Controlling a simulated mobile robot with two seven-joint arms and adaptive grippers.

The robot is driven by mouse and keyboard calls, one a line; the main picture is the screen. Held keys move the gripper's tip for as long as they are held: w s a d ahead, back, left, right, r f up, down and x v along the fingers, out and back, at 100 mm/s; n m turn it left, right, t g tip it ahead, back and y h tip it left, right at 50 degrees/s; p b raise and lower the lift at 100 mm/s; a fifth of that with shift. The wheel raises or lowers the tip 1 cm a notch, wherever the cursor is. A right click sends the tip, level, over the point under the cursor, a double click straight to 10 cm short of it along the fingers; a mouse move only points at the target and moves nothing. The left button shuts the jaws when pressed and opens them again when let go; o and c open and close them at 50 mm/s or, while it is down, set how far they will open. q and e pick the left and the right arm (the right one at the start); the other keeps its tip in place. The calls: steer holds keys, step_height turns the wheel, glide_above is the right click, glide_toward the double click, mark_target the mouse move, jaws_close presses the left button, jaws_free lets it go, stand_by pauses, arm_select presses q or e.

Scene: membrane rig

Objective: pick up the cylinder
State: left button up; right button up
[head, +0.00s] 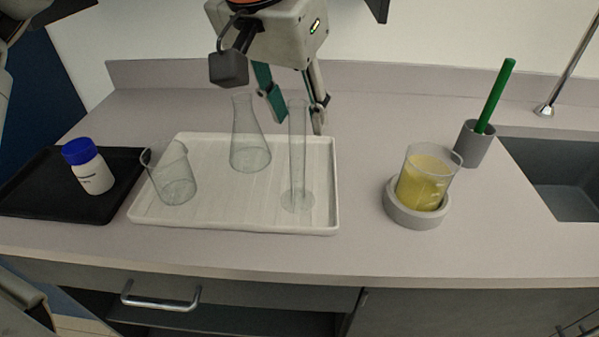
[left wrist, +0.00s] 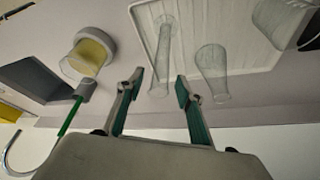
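The clear graduated cylinder (head: 297,160) stands upright at the right end of the white tray (head: 236,228). In the left wrist view the cylinder (left wrist: 163,52) shows just beyond and between the fingers. My left gripper (head: 295,112) is open, with its fingers spread, at the cylinder's upper part; it also shows in the left wrist view (left wrist: 157,90). The head view does not clearly show whether the fingers touch the cylinder, and nothing is gripped. My right gripper is not seen in either view.
An Erlenmeyer flask (head: 249,140) and a beaker (head: 172,175) stand on the same tray. A blue-capped bottle (head: 88,166) is on a black tray (head: 30,190). A yellow-filled beaker (head: 424,182), a grey holder with a green rod (head: 495,95) and a sink (head: 555,180) are right.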

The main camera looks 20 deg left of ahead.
arm_select(q)
steer(key=shift+c, duration=1)
jaws_close()
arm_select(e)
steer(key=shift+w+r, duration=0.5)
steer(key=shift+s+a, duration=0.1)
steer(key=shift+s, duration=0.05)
